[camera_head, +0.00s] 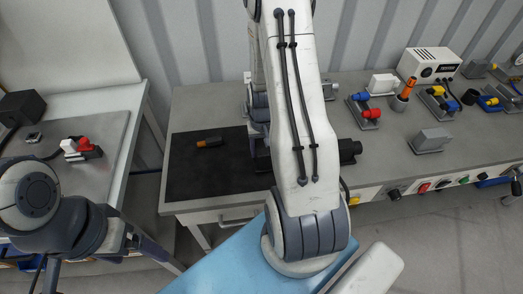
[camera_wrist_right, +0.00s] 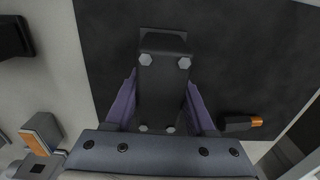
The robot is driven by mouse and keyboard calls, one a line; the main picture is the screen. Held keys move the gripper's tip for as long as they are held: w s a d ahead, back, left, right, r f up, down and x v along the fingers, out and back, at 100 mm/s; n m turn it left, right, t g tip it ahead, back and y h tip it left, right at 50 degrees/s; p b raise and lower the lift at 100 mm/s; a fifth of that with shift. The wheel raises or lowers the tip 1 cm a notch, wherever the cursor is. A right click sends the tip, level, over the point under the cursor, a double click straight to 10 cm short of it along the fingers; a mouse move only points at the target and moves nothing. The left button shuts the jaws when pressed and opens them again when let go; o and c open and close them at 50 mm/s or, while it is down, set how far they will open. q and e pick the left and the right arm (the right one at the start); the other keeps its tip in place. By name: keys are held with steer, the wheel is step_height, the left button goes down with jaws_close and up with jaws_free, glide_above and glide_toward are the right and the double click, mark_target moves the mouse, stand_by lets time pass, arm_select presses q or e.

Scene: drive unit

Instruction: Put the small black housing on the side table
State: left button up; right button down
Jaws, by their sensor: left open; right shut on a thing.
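The small black housing (camera_wrist_right: 162,85) is a dark block with bolt heads at its corners. In the right wrist view it sits between the two purple fingers of my right gripper (camera_wrist_right: 162,100), which is shut on it over a black mat (camera_wrist_right: 235,50). Whether it touches the mat is unclear. In the head view my right arm covers most of this gripper and housing; a dark part (camera_head: 262,162) shows beside the arm. My left gripper (camera_head: 128,238) is open and empty at the lower left, in front of a left-hand table (camera_head: 115,105) with a grey top.
A black and orange tool (camera_head: 208,142) lies on the mat. The left table holds a black box (camera_head: 20,107) and a red and white part (camera_head: 80,148). Several coloured parts crowd the bench's right side.

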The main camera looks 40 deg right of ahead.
steer(key=shift+f, duration=0.4)
steer(key=shift+f, duration=0.1)
steer(key=shift+c, duration=1.2)
jaws_free()
steer(key=shift+f, duration=0.1)
